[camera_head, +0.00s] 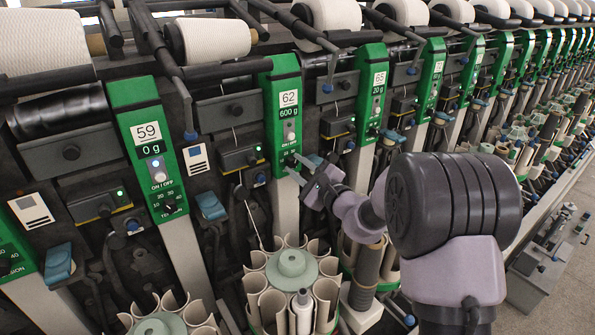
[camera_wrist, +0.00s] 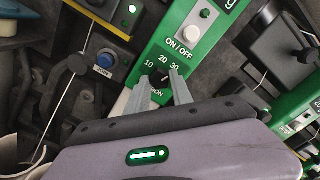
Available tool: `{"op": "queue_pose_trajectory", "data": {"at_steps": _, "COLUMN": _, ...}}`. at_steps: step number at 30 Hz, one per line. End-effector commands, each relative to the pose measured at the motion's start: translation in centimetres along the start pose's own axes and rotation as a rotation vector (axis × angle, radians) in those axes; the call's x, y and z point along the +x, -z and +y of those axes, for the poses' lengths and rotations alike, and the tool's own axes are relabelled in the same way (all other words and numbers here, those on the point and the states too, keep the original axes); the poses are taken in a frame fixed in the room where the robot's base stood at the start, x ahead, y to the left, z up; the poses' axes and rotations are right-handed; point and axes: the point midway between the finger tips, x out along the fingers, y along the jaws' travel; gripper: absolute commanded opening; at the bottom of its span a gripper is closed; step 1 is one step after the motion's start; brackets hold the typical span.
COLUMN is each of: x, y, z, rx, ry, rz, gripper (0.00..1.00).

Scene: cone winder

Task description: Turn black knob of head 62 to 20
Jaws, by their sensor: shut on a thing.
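The green panel of head 62 (camera_head: 283,110) shows the number 62 and a display of 600 g in the head view. Its black knob (camera_wrist: 158,78) sits low on the panel in the wrist view, below the printed marks 10, 20 and 30. My gripper (camera_wrist: 166,76) has its two grey fingers on either side of the knob and is shut on it. The gripper also shows in the head view at the panel's lower end (camera_head: 293,166). The fingers partly cover the knob, and I cannot tell its exact setting.
A white ON/OFF button (camera_wrist: 205,13) sits above the knob. A blue button (camera_wrist: 105,60) is on the box at left. The head 59 panel (camera_head: 148,150) stands to the left and the head 65 panel (camera_head: 373,95) to the right. A round carousel of tubes (camera_head: 291,264) is below.

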Motion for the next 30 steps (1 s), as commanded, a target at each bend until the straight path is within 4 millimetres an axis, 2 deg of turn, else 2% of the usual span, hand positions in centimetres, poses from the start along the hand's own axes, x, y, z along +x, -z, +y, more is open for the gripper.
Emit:
{"op": "queue_pose_trajectory", "data": {"at_steps": 18, "x": -0.01, "y": 0.0, "z": -0.03, "rx": -0.562, "ry": -0.001, "rz": 0.001, "gripper": 0.0}}
{"op": "queue_pose_trajectory", "data": {"at_steps": 30, "x": -0.01, "y": 0.0, "z": -0.03, "rx": -0.795, "ry": -0.001, "rz": 0.0, "gripper": 0.0}}
